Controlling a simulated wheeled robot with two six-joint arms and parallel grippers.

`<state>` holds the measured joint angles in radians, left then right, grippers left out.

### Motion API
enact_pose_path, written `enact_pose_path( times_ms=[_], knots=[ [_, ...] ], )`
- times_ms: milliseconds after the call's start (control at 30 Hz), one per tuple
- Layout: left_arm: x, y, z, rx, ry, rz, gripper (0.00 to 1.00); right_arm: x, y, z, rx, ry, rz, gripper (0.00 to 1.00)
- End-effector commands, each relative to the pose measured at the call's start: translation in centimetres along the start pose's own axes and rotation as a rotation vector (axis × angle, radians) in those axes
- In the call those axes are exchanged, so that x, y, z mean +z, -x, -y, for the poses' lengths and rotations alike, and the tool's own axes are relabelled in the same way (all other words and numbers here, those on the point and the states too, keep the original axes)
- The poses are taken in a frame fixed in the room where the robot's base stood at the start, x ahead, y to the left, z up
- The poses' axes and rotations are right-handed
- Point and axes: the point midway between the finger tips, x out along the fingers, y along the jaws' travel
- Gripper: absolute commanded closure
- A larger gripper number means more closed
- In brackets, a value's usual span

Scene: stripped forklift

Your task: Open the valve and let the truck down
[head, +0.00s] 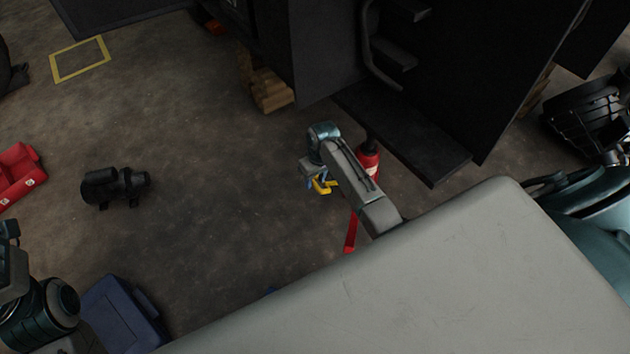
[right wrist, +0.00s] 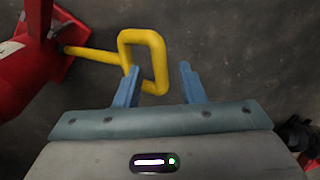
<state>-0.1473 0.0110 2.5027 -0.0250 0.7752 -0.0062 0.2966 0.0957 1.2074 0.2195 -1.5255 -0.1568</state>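The yellow valve handle (right wrist: 158,62) is a bent loop on a rod from the red jack (right wrist: 25,75). In the right wrist view my right gripper (right wrist: 159,68) is open. The loop's lower part lies between the blue fingers; the left fingertip overlaps the loop and the right finger is clear of it. Whether they touch is unclear. In the head view the jack (head: 368,163) stands by the truck (head: 330,55), partly behind my right arm. My right gripper (head: 322,183) is low beside it, at the yellow handle (head: 326,187). My left gripper's fingers do not show.
A red bar (head: 350,232) slopes down near the jack. A black part (head: 115,186), a red case (head: 15,172) and a blue box (head: 124,315) lie to the left. Wooden blocks (head: 270,90) stand under the truck. The floor between is clear.

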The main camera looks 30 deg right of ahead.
Motion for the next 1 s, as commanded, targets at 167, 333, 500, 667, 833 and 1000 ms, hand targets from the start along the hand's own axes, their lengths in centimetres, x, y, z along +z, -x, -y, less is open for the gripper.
enact_pose_path(
  times_ms=[167,333,500,667,833,1000],
  knots=[
    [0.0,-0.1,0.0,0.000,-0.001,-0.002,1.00,0.0,-0.1,0.0,0.000,0.000,0.000,0.64],
    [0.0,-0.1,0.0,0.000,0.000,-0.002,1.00,0.0,-0.1,0.0,0.000,0.000,0.000,0.80],
    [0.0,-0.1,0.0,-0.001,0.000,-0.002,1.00,0.0,-0.1,0.0,0.000,0.000,0.000,1.00],
    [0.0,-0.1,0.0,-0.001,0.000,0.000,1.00,0.0,0.0,0.0,-0.001,0.003,0.005,1.00],
    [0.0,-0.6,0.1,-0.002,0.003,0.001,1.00,-0.2,0.2,0.1,-0.001,0.024,0.039,1.00],
    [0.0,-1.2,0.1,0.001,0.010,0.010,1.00,-0.5,0.2,0.2,0.000,0.075,0.119,1.00]
  ],
)
